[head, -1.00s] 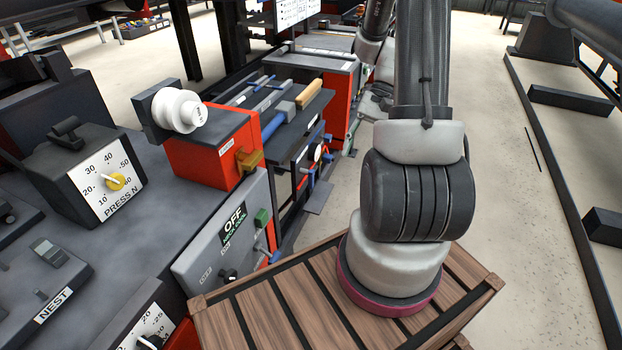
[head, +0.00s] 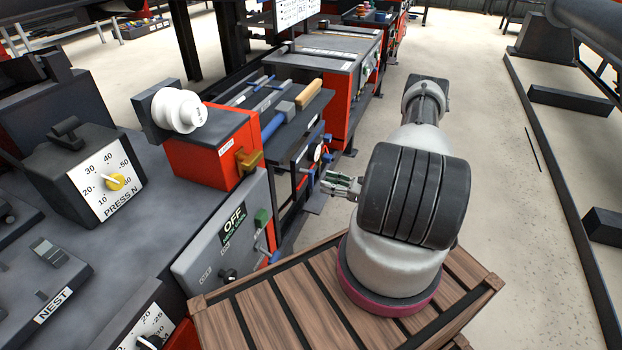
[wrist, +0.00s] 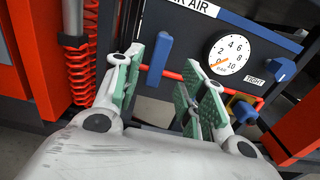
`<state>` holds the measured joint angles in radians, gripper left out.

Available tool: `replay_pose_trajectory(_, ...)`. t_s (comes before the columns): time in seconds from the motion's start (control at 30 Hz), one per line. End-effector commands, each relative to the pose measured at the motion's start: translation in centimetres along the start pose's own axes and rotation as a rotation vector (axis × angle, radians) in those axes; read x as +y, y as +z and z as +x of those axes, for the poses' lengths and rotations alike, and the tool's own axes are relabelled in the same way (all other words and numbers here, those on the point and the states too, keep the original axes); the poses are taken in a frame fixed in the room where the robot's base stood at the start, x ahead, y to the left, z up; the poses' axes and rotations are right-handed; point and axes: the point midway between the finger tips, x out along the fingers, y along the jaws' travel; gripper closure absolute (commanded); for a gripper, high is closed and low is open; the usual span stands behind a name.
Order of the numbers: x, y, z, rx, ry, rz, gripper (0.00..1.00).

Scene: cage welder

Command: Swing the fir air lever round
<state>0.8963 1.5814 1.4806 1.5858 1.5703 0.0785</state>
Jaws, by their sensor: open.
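The air panel (wrist: 215,20), whose label is partly cut off and ends in "R AIR", fills the top of the wrist view. A blue lever (wrist: 157,58) stands nearly upright in front of a red pipe (wrist: 180,76). My gripper (wrist: 165,88) is open with green-padded fingers. The lever shows beyond the gap between the fingers, nearer the left one; I cannot tell how far apart they are, and nothing is gripped. In the head view, my gripper (head: 329,184) points left at the panel side of the bench, and the lever is too small to tell clearly.
A round gauge (wrist: 228,54) and a blue handle (wrist: 282,70) by a "TIGHT" label sit right of the lever. A coiled red hose (wrist: 76,70) hangs left. A wooden crate (head: 270,315) lies below my arm. The floor right of it (head: 520,230) is clear.

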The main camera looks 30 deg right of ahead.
Motion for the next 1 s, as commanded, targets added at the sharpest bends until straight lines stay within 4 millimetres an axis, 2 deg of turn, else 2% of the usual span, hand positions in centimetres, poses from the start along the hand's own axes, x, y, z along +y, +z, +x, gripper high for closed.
replay_pose_trajectory(0.4, 0.1, 0.1, 6.4, 0.0, 0.004, 0.001, 0.59)
replay_pose_trajectory(0.57, 0.1, 0.1, 7.3, 0.0, 0.003, 0.002, 0.59)
replay_pose_trajectory(0.8, 0.1, 0.1, 7.4, 0.0, 0.003, 0.001, 0.59)
replay_pose_trajectory(1.0, 0.1, 0.1, 7.4, 0.001, 0.003, 0.001, 0.95)
